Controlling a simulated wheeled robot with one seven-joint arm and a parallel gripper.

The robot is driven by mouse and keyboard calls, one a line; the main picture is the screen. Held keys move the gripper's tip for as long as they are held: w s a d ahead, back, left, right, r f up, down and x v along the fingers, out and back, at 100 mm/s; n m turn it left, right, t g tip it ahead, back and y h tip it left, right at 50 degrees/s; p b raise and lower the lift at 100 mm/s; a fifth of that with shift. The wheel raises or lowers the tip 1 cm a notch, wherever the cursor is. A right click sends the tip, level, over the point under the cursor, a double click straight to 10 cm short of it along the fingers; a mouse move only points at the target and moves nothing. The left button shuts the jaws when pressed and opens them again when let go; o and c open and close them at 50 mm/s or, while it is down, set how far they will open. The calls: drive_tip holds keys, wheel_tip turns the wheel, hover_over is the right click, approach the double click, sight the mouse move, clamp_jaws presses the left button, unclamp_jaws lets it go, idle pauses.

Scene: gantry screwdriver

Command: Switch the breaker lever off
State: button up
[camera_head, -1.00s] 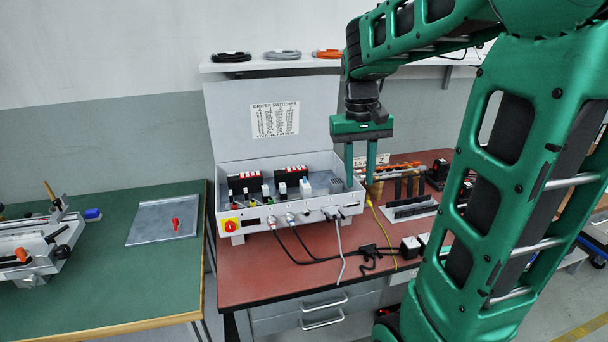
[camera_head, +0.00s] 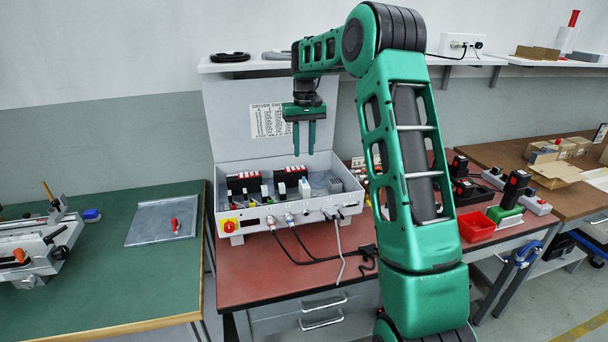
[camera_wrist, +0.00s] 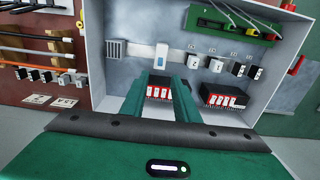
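An open grey control box (camera_head: 262,218) sits on the red-brown bench. Inside, a rail carries a tall white module with a blue mark (camera_wrist: 162,55) and several small white-and-black switch modules (camera_wrist: 215,65). The tall white module also shows in the head view (camera_head: 304,188). Behind them are two black blocks with red-and-white switches, one between my fingers (camera_wrist: 159,93) and one to the right (camera_wrist: 224,99). I cannot tell which part is the breaker lever. My gripper (camera_head: 304,154) points down above the box, open and empty. It also shows in the wrist view (camera_wrist: 160,85).
The raised lid bears a printed sheet (camera_head: 271,120) behind my gripper. A red knob on a yellow plate (camera_head: 229,226) and plugged cables (camera_head: 290,222) are on the front. A shelf (camera_head: 262,64) runs above the lid. A green table (camera_head: 120,270) stands left.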

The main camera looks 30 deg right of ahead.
sight(304, 180)
wheel_tip(304, 180, down, 10)
drive_tip(key=shift+r, duration=0.15)
idle(0.4)
clamp_jaws()
